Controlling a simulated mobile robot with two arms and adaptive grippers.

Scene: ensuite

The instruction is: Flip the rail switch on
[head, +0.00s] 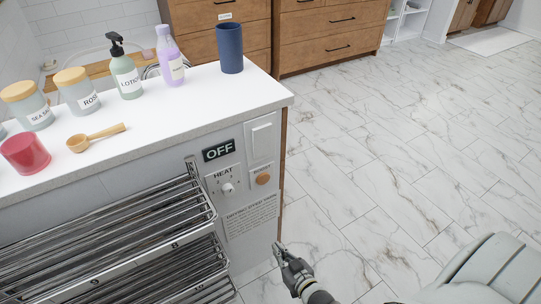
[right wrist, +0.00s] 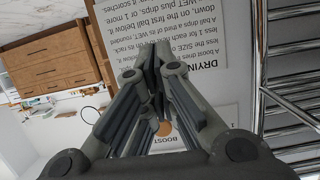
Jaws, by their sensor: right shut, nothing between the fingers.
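The white rocker switch (head: 262,137) is on the upper right of the grey end panel of the counter, and its plate faces the front. A dark sign (head: 219,151) reading OFF is to its left. My right gripper (head: 279,247) is shut and empty, low beside the panel's right edge, well below the switch. In the right wrist view the gripper (right wrist: 156,58) points towards the printed instruction card (right wrist: 205,60), which appears upside down. I cannot tell whether the fingertips touch the panel. The switch cannot be made out in the wrist view. My left gripper is not in view.
A HEAT knob (head: 227,188) and a round orange BOOST button (head: 263,180) are below the switch. Chrome rail racks (head: 110,240) stick out at left. Bottles, jars, a red cup (head: 25,153) and a blue tumbler (head: 229,48) stand on the counter. The marble floor at right is clear.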

